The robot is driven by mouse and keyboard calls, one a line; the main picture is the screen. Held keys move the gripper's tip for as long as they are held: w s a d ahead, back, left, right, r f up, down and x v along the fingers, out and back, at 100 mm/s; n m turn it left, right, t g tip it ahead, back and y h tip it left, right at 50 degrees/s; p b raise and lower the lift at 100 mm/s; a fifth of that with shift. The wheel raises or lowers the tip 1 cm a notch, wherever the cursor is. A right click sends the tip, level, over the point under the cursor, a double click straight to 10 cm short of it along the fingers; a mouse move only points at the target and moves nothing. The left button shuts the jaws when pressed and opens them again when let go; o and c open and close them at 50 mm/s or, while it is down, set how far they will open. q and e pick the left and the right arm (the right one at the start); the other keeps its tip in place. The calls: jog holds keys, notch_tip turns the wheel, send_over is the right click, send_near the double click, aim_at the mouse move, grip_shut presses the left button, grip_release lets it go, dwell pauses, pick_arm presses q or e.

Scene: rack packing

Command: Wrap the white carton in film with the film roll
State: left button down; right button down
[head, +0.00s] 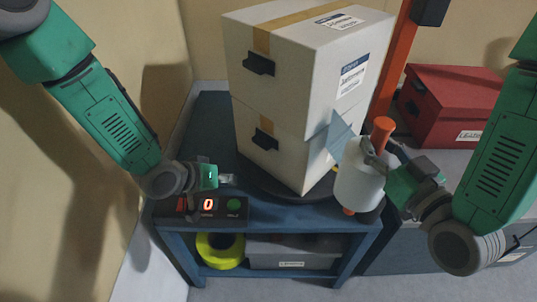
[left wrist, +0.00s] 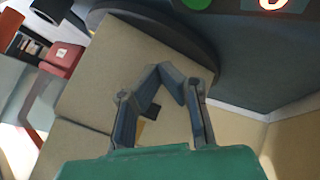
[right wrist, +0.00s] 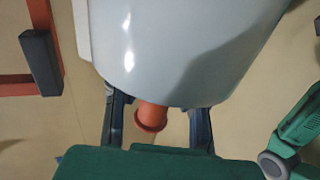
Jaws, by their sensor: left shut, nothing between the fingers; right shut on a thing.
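The white carton (head: 297,75) with a tan tape strip and labels is stacked with another white carton (head: 262,142) on a dark round turntable (head: 250,180). My right gripper (head: 372,155) is shut on the film roll (head: 358,185), white with orange ends, at the right of the lower carton. The roll fills the upper right wrist view (right wrist: 190,50). A bluish film piece (head: 340,135) spans between the roll and the carton side. My left gripper (head: 228,180) is shut and empty, above the control panel (head: 215,209); its fingers also show in the left wrist view (left wrist: 160,90).
The panel has a red 0 display and a green button (head: 234,204). It sits on the front of a blue cart (head: 300,215). A yellow-green roll (head: 220,250) and a grey bin (head: 290,252) are on its lower shelf. An orange post (head: 392,75) and a red box (head: 450,105) stand at right.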

aim_at(234, 205)
pick_arm(q)
notch_tip(234, 205, up, 2)
jog(key=shift+f, duration=0.1)
jog(key=shift+f, duration=4.3)
jog(key=shift+s+f, duration=0.1)
jog(key=shift+f, duration=0.25)
